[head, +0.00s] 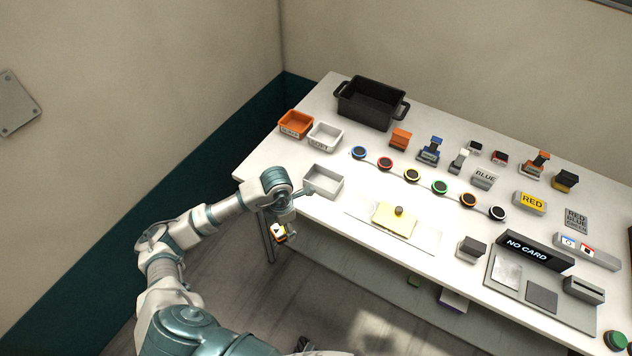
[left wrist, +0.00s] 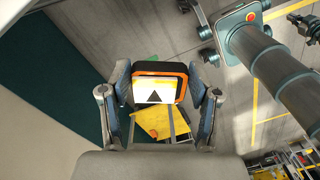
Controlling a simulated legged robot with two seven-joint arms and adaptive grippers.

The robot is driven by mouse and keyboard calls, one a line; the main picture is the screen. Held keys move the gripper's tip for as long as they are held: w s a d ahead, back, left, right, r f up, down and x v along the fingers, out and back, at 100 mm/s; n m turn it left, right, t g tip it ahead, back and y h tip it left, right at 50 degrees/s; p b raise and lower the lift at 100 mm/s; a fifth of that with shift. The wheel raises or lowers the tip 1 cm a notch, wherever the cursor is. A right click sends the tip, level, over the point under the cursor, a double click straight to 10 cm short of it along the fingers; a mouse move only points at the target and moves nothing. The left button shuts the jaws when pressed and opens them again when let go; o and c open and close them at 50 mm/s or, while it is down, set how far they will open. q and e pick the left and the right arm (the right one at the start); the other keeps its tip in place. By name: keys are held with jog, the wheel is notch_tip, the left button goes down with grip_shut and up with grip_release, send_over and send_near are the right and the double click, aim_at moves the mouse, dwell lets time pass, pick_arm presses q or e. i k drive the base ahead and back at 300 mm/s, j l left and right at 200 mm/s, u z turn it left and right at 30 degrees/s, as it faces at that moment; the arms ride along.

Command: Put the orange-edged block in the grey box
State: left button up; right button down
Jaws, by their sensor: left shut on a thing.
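My left gripper (head: 285,226) is shut on the orange-edged block (head: 279,234), which hangs just off the table's near left edge. In the left wrist view the block (left wrist: 158,88) sits between the two fingers of the gripper (left wrist: 160,84). It shows a white face with a dark triangle and an orange rim. A light grey open box (head: 323,182) stands on the table near its left edge, just beyond and right of my gripper. It looks empty. My right gripper is not in view.
A white box (head: 325,136), an orange box (head: 296,124) and a black crate (head: 371,102) stand behind the grey box. A row of round coloured buttons (head: 411,175) and a yellow plate (head: 394,221) lie to the right. The table's near edge is beside my arm.

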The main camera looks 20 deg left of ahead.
aim_at(325, 186)
jog(key=i, duration=0.95)
